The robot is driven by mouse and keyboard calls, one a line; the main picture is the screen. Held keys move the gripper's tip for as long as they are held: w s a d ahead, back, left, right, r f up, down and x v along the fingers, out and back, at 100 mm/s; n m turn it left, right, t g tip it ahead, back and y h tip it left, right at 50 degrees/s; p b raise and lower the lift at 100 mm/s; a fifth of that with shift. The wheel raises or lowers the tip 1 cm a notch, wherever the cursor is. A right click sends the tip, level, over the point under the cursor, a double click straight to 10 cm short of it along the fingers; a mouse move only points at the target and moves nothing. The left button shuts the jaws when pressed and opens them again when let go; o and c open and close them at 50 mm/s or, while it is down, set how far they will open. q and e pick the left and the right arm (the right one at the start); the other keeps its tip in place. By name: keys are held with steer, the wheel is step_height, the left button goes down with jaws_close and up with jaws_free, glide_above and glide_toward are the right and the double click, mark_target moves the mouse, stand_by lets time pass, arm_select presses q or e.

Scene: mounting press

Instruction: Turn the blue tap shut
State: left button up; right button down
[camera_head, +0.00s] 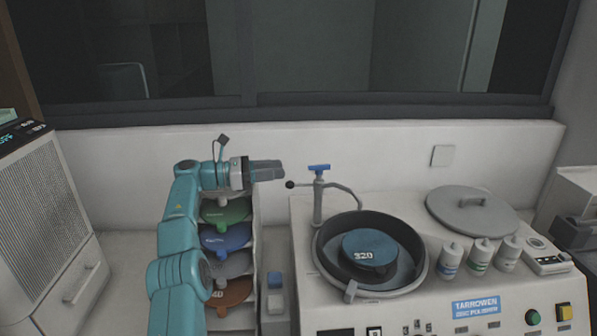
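The blue tap handle (319,168) is a small blue bar on top of an upright grey pipe with a curved spout, at the back left of the white machine. A thin lever with a dark ball (290,184) sticks out to the left of the pipe. My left gripper (277,170) points right at about the handle's height in the picture, with a gap between its grey fingertips and the handle. The fingers lie close together in this view, and I cannot tell whether they are open. It holds nothing that I can see. My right gripper is not in view.
Below the tap is a round black bowl (322,248) with a blue disc marked 320. A grey lid (472,210) and several bottles (480,256) stand to the right. A rack of coloured discs (228,236) is behind my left arm.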

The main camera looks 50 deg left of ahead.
arm_select(q)
steer(key=v, duration=0.4)
steer(key=shift+p, duration=0.4)
